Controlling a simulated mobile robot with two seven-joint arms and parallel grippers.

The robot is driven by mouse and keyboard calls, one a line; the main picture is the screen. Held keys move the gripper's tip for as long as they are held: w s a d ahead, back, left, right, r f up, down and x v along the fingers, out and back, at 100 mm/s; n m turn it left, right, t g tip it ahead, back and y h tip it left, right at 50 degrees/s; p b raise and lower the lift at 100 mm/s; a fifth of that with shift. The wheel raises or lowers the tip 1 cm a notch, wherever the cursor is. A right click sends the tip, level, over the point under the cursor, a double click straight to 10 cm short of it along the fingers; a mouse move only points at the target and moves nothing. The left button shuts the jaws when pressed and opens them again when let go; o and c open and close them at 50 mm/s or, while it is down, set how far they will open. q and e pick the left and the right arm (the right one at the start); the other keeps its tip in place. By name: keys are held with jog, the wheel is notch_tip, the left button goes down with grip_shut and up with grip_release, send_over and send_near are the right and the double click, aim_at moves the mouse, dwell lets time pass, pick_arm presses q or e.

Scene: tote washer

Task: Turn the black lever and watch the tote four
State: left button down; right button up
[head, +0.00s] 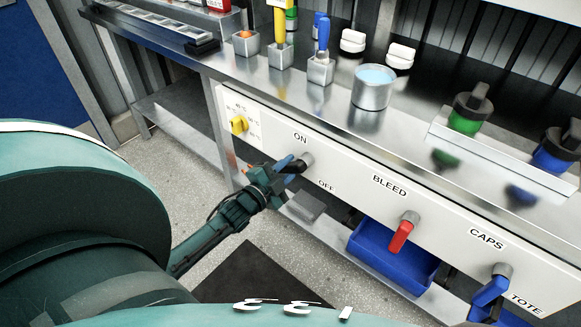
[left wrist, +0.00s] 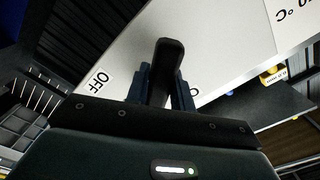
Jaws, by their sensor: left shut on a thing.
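The black lever (head: 299,163) sits on the white front panel between the ON and OFF labels, its handle pointing down and left from a grey pivot. My left gripper (head: 285,166) is shut on its handle. In the left wrist view the black lever (left wrist: 165,65) stands between the two fingers (left wrist: 161,88), with the OFF label to its left. My right gripper is not in view. A TOTE label (head: 526,305) shows at the panel's lower right; I cannot make out which tote is number four.
A red lever (head: 401,235) under BLEED and a blue lever (head: 490,291) under CAPS hang along the panel. A yellow knob (head: 239,124) is at its left end. A blue bin (head: 395,262) sits below. The steel counter holds a metal pot (head: 371,92) and small cups.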

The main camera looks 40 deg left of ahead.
pick_arm(q)
jog(key=m, duration=0.1)
jog(key=r+m, duration=0.1)
jog(key=m, duration=0.2)
jog(key=shift+a+r+p, duration=0.2)
jog(key=shift+a+p, duration=0.1)
jog(key=shift+p, duration=0.1)
jog(key=shift+r+m, duration=0.2)
jog(key=shift+m, duration=0.55)
jog(key=shift+r+m, duration=0.2)
jog(key=shift+m, duration=0.55)
jog(key=c, duration=1.2)
grip_release()
jog(key=s+a, duration=0.1)
jog(key=s, duration=1.2)
